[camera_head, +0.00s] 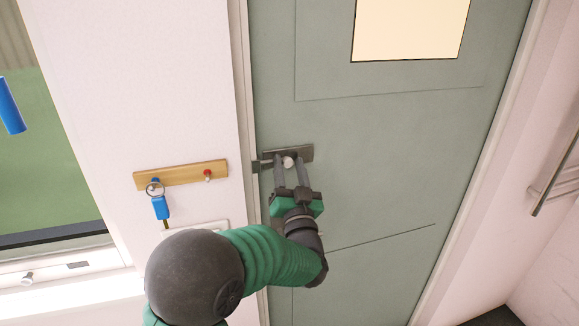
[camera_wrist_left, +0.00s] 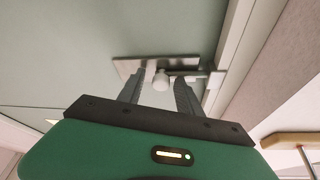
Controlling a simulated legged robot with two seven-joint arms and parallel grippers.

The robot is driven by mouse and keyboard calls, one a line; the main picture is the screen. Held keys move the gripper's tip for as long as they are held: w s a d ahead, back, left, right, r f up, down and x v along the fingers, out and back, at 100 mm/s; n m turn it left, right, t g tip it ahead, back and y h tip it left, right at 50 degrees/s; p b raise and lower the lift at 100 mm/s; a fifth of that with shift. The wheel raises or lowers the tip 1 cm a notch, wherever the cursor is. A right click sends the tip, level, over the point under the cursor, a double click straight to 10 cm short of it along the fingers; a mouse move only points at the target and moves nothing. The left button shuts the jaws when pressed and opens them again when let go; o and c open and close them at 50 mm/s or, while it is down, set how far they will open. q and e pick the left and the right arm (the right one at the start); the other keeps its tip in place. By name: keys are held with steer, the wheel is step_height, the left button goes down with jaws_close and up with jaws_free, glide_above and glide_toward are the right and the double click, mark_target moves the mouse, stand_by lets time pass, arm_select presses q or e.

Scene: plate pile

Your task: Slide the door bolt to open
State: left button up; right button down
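The door bolt is a dark metal plate (camera_head: 304,152) with a bar (camera_head: 262,165) on the grey-green door. The bar reaches left to the door frame. A pale round knob (camera_head: 289,161) sits on the bolt; the left wrist view shows this knob (camera_wrist_left: 160,79) too. My left gripper (camera_head: 289,165) is open at the bolt, with one finger on each side of the knob. In the left wrist view the fingers (camera_wrist_left: 159,80) stand apart, with a gap beside the knob; contact cannot be told. My right gripper is not in view.
A wooden key rack (camera_head: 186,174) with a blue-tagged key (camera_head: 160,207) and a red-tipped peg is on the wall left of the door. A pane (camera_head: 410,28) is in the upper door. A metal rail (camera_head: 556,180) is at the right wall. The door around the bolt is clear.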

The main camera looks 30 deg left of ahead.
arm_select(q)
steer(key=shift+s+d+r, duration=0.1)
steer(key=shift+d, duration=0.1)
steer(key=c, duration=0.5)
jaws_close()
stand_by(0.5)
